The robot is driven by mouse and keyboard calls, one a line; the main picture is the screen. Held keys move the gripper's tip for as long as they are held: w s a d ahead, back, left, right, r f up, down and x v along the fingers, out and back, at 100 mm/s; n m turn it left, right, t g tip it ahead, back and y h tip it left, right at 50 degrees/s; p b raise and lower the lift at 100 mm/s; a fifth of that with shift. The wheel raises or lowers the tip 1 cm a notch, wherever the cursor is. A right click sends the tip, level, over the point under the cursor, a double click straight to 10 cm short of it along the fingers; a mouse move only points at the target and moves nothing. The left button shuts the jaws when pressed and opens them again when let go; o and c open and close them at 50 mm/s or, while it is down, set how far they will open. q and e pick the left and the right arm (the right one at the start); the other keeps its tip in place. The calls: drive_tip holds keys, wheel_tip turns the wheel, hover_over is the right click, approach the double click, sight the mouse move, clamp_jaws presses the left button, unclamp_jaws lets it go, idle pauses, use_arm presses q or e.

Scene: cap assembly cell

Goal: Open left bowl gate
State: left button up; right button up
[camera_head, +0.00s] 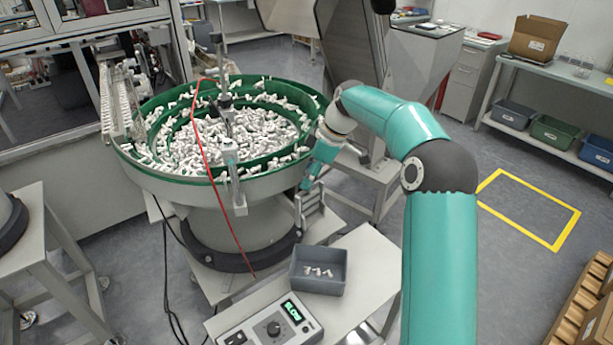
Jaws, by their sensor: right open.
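A large round feeder bowl (181,180) with a green inside and rim stands left of centre, full of small white parts (215,135). A small upright fitting (232,165) with a metal bracket sits at its front wall; it may be the gate, and I cannot tell whether it is open. My right gripper (310,212) points down beside the bowl's right front side, open and apart from the fitting. Its fingers are small in the picture, and nothing shows between them. My left gripper is not in view.
A grey bin (318,283) with a few white parts and a control box (270,325) with a dial and a green display stand in front. A red cable (210,180) hangs over the bowl. Another rounded machine base (10,222) shows at the left edge.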

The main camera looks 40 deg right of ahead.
drive_tip(key=shift+c, duration=0.2)
clamp_jaws()
wheel_tip(320, 180, up, 5)
drive_tip(key=p, duration=0.3)
drive_tip(key=shift+f+p, duration=0.1)
drive_tip(key=shift+p, duration=0.2)
drive_tip(key=shift+f, duration=0.1)
drive_tip(key=shift+o, duration=0.2)
unclamp_jaws()
drive_tip(key=shift+f, duration=0.1)
